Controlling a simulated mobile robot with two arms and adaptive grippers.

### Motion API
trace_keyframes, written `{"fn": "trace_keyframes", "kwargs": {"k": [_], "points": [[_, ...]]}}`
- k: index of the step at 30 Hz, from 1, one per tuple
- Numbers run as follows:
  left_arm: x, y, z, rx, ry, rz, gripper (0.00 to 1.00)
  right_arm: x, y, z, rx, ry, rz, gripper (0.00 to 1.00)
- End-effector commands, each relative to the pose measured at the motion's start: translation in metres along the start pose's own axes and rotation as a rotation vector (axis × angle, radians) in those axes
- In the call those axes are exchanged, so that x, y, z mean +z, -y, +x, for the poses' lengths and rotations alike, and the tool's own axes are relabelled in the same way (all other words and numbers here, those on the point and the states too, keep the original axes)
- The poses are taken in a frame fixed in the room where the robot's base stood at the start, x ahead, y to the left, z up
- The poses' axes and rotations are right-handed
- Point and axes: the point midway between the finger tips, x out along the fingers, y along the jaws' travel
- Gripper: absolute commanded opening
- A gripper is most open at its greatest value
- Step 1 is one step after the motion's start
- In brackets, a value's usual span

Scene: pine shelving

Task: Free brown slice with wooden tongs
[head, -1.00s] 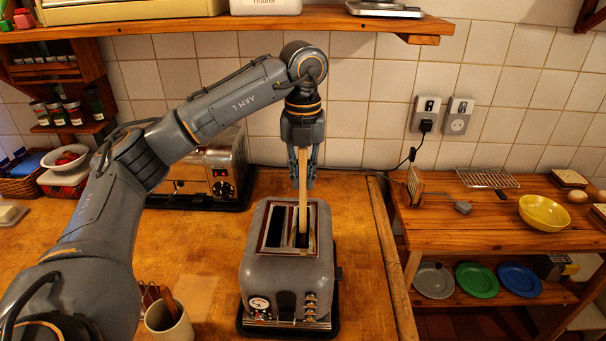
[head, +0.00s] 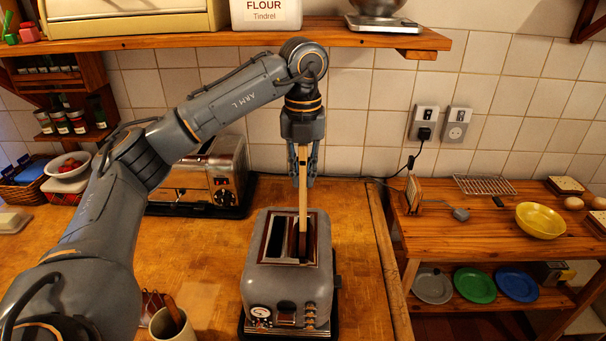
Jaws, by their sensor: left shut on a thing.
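My left gripper (head: 304,172) is shut on the upper part of the pale wooden tongs (head: 303,205), which point straight down. The tongs' lower end reaches the right-hand slot of the grey toaster (head: 290,284) below, at about the slot's opening. The toaster has two long slots on top, a dial and buttons on its front. I cannot clearly make out the brown slice; the slots are dark with brownish edges, and the tongs cover part of the right one. My right gripper is not in view.
A second, shiny toaster (head: 213,176) stands behind at the left. A cup with utensils (head: 172,326) is at the front left. A wooden rail (head: 390,262) edges the counter. A side shelf (head: 460,240) at the right holds a yellow bowl (head: 541,220) and a wire rack (head: 485,185).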

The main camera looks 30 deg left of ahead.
Motion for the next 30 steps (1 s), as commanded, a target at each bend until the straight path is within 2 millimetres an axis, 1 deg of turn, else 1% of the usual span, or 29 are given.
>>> {"fn": "trace_keyframes", "kwargs": {"k": [1,14,30], "points": [[0.000,0.000,-0.007,0.000,-0.001,0.000,0.00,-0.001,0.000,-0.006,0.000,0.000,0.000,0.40],[0.000,0.000,-0.042,0.000,0.000,0.000,0.00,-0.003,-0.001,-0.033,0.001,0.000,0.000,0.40],[0.000,0.000,-0.086,0.000,0.000,0.000,0.00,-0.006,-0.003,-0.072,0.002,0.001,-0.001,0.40]]}}
